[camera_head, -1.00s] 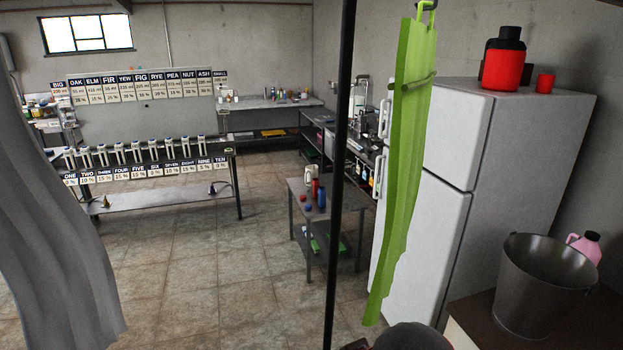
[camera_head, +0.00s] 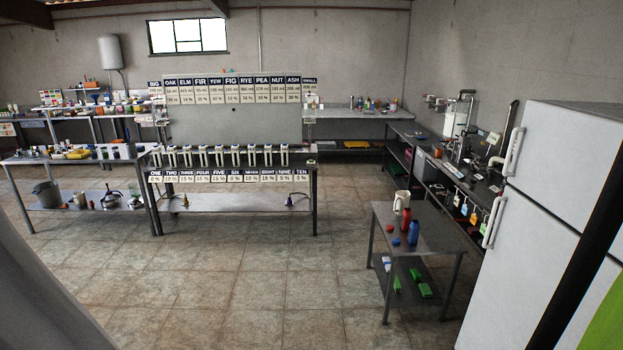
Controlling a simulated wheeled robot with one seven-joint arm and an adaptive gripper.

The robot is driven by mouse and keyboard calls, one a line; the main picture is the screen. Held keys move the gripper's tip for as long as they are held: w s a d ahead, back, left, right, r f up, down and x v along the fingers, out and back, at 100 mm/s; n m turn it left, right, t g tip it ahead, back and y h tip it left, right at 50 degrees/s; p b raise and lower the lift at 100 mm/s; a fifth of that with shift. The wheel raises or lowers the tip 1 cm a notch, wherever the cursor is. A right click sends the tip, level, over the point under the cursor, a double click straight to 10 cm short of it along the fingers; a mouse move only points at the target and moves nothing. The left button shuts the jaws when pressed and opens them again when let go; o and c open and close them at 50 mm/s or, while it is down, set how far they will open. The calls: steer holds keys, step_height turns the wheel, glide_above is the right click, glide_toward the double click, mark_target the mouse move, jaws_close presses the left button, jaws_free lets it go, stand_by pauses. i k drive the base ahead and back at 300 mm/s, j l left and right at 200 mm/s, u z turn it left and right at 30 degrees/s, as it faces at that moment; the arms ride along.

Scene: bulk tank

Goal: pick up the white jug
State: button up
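A white jug (camera_head: 401,202) stands upright at the back of a small grey two-level table (camera_head: 440,240), right of the picture's middle. Red and blue bottles stand close in front of it: a red bottle (camera_head: 406,219) and a blue bottle (camera_head: 413,233). Small red and blue pieces lie beside them on the tabletop. The jug is far off across the floor. My gripper is not in view.
A white fridge (camera_head: 540,200) fills the right side, with a dark post (camera_head: 585,265) in front of it. A grey curtain (camera_head: 45,290) hangs at lower left. Tiled floor (camera_head: 240,290) is clear up to the small table. Benches line the back.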

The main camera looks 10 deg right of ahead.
mark_target(402, 197)
steer(key=i, duration=2)
steer(key=i+z, duration=0.25)
steer(key=i, duration=0.2)
steer(key=i+j+z, duration=0.25)
steer(key=i, duration=0.2)
steer(key=i+j+z, duration=0.1)
steer(key=i+z, duration=0.15)
steer(key=i, duration=0.2)
steer(key=i+j+z, duration=0.45)
steer(key=i, duration=0.35)
steer(key=i+j+z, duration=0.25)
steer(key=i+j, duration=0.2)
steer(key=i, duration=0.05)
